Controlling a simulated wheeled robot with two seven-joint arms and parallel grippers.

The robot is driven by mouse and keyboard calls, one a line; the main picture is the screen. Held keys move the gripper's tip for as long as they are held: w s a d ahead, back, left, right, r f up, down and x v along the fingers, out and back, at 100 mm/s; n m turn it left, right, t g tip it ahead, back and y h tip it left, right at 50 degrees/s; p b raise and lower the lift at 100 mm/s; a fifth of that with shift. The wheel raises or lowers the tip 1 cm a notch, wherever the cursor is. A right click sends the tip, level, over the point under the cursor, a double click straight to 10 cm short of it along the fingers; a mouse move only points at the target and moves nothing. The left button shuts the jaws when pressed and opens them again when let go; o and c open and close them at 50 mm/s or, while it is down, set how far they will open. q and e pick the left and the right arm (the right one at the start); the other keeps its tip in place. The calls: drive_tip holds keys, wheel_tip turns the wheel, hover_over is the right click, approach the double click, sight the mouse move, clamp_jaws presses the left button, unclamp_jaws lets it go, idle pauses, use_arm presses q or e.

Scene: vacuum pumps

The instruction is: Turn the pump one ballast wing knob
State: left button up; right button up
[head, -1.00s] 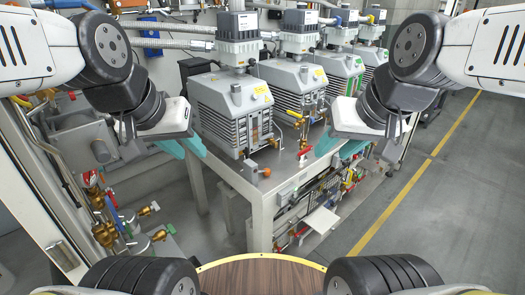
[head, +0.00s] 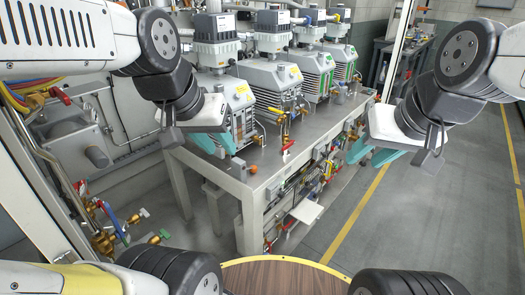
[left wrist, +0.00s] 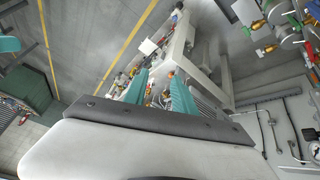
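Several grey vacuum pumps stand in a row on a metal bench. The nearest, leftmost pump (head: 232,90) has a yellow label on top; I take it as pump one. Its ballast wing knob cannot be made out clearly. My left gripper (head: 222,148) has teal fingers spread apart and empty, in front of this pump's lower left side and covering part of it. In the left wrist view its fingers (left wrist: 160,88) are apart, with a small orange knob (left wrist: 170,73) visible beyond them. My right gripper (head: 368,155) is open and empty, near the bench's right side.
An orange knob (head: 254,169) and a red-handled valve (head: 288,147) sit near the bench's (head: 228,178) front edge. Brass valves and pipes (head: 108,235) stand at left. A round wooden top (head: 275,278) is in front of me. The grey floor at right is clear.

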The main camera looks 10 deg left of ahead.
use_arm(q)
drive_tip(key=w+a+f+m+g+y, duration=0.2)
drive_tip(key=w+a+f+m+y, duration=0.15)
drive_tip(key=w+f, duration=0.4)
drive_tip(key=w+a+f+m+g+y, duration=0.25)
drive_tip(key=w+f+y, duration=0.2)
drive_tip(key=w, duration=0.55)
drive_tip(key=w+a+f+m+g+y, duration=0.1)
drive_tip(key=w+a+f+m+y, duration=0.25)
drive_tip(key=w+f, duration=0.45)
drive_tip(key=w+d+f+m+t+y, duration=0.2)
drive_tip(key=w+d+f+m+t, duration=0.2)
drive_tip(key=w+f+m, duration=0.2)
drive_tip(key=w+d+f+m+t+y, duration=0.3)
drive_tip(key=w+d+f+m+t, duration=0.2)
drive_tip(key=w+m, duration=0.3)
drive_tip(key=shift+w+d+f+y, duration=0.3)
drive_tip(key=shift+w+f, duration=0.2)
drive_tip(key=shift+w, duration=0.35)
drive_tip(key=shift+a+t, duration=0.15)
drive_tip(key=shift+t, duration=0.1)
